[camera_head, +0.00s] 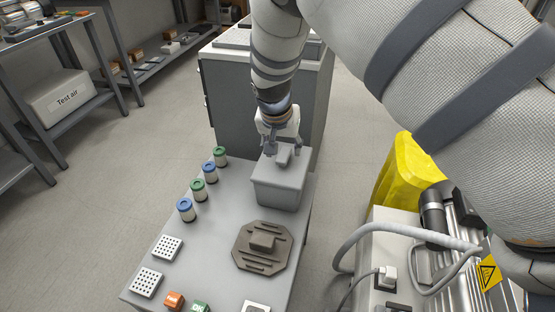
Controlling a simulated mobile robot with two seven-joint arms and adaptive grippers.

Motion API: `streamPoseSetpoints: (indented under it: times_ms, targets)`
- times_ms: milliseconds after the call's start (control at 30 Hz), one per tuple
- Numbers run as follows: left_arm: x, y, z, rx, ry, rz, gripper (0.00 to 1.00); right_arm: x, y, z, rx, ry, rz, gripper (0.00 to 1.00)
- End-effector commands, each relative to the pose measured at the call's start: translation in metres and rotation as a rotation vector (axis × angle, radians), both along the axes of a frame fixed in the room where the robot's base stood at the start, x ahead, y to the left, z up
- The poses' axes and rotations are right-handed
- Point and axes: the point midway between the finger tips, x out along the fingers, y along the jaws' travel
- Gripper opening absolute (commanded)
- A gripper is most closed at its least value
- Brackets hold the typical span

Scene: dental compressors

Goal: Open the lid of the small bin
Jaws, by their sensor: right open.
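The small bin (277,193) is a grey box with a lid (292,167) and a knob-like handle (284,154) on top. It stands at the far right end of the grey table. The lid appears to sit flat on the bin. My right gripper (279,148) is at the lid's handle, pointing down, with its fingers open close around or beside the handle. I cannot tell whether the fingers touch it. My left gripper does not show.
On the grey table (213,243) stand several blue- and green-capped cylinders (197,189), a brown octagonal plate (262,247) and white perforated blocks (167,248). A grey cabinet (232,98) stands behind.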

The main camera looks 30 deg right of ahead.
Motion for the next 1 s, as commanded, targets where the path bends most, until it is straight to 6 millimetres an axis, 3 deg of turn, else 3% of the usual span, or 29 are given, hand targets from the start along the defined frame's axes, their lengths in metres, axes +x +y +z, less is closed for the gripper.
streamPoseSetpoints:
  times_ms: [100, 167, 600, 733, 1000]
  targets:
    - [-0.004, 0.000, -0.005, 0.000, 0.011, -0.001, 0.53, 0.020, -0.002, 0.024, -0.003, -0.042, -0.046, 0.47]
    - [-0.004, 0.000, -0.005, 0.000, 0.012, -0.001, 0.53, 0.023, -0.004, 0.022, -0.003, -0.045, -0.052, 0.47]
    - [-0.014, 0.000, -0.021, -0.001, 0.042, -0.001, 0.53, 0.046, -0.033, -0.071, -0.003, -0.043, -0.050, 0.47]
    - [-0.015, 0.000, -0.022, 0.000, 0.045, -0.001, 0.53, 0.050, -0.037, -0.081, -0.003, -0.045, -0.049, 0.47]
    - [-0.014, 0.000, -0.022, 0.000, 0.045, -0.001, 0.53, 0.051, -0.037, -0.082, -0.003, -0.046, -0.049, 0.47]
